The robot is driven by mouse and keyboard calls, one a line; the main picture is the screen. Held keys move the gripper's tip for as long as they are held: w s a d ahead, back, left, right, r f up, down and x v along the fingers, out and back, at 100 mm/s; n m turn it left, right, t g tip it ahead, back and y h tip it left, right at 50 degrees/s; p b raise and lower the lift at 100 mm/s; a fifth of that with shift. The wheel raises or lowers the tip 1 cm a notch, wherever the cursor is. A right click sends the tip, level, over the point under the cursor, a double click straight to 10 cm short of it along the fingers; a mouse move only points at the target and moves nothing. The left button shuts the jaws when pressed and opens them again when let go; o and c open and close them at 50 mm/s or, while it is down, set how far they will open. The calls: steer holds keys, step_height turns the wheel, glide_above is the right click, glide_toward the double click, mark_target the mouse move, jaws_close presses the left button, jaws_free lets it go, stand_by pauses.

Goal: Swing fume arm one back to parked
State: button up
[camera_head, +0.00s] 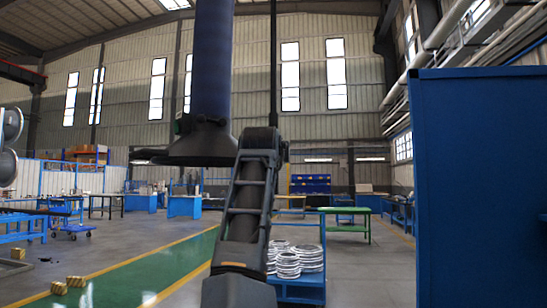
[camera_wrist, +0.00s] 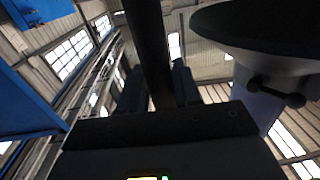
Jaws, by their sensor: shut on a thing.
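The fume arm shows in the head view as a thick blue tube (camera_head: 211,65) hanging from above, with a wide dark hood (camera_head: 200,146) at its lower end. In the wrist view the hood (camera_wrist: 265,30) fills the upper right, with a dark knobbed handle (camera_wrist: 277,91) on its side. My gripper (camera_wrist: 158,80) has a finger on each side of a dark rod (camera_wrist: 148,40) and is shut on it. The rod (camera_head: 273,60) runs upright just right of the hood in the head view. Where it joins the fume arm is not visible.
A tall blue panel (camera_head: 480,190) stands close on the right. A blue cart (camera_head: 300,289) with stacked metal rings (camera_head: 288,264) stands behind my arm. A green table (camera_head: 346,225) is farther back. The green walkway (camera_head: 130,272) at left is mostly open, with small striped blocks (camera_head: 76,281) beside it.

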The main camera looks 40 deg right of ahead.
jaws_close()
